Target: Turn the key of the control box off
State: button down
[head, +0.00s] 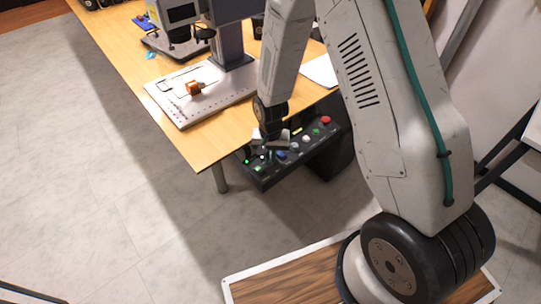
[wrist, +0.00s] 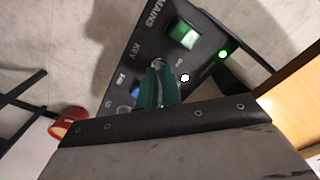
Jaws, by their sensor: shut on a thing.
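The black control box (head: 262,182) sits under the front right edge of the table in the head view. My gripper (head: 268,148) is over the left part of the panel. In the wrist view its teal fingers (wrist: 157,84) are closed at the key (wrist: 158,63), beside the KEY label. Only a small metal part of the key shows between the fingertips; its turn angle cannot be told. A green MAINS switch (wrist: 183,34) and a lit green lamp (wrist: 223,54) are close by.
A red button (head: 326,120) and several other buttons line the panel to the right of my gripper. The wooden table (head: 125,55) carries a marking machine (head: 232,45) and its base plate (head: 180,113) with a small orange block (head: 193,88). The floor in front is clear.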

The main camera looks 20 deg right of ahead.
jog(key=shift+n, duration=0.3)
jog(key=n, duration=1.3)
jog(key=shift+n, duration=2.1)
jog(key=c, duration=1.6)
grip_release()
